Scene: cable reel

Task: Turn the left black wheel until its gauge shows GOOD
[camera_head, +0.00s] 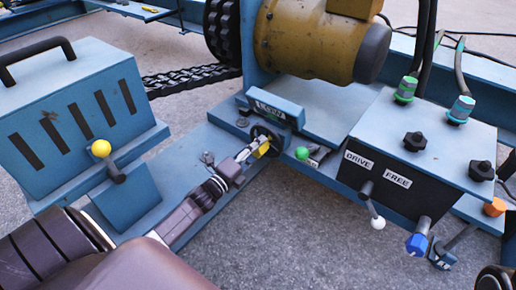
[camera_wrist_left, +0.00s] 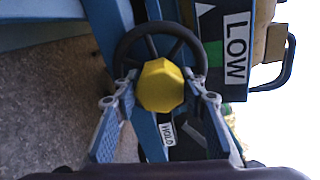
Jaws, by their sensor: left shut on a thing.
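The left black wheel (camera_head: 274,131) stands below a blue gauge box (camera_head: 275,106) that reads LOW in the head view. In the left wrist view the wheel (camera_wrist_left: 128,42) shows its dark rim, spokes and a faceted yellow hub (camera_wrist_left: 160,86). The gauge label (camera_wrist_left: 236,48) also reads LOW there, on its side. My left gripper (camera_head: 257,149) reaches in from the lower left and is shut on the yellow hub. Its fingers (camera_wrist_left: 161,88) lie on either side of the hub, inside the picture's lower half. My right gripper is not in view.
A green knob (camera_head: 302,153) stands just right of the wheel. A control box (camera_head: 430,140) with DRIVE and FREE labels, black knobs and a white-tipped lever (camera_head: 378,222) is farther right. A yellow-knobbed lever (camera_head: 101,148) is left of my arm. A yellow motor (camera_head: 310,38) stands behind.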

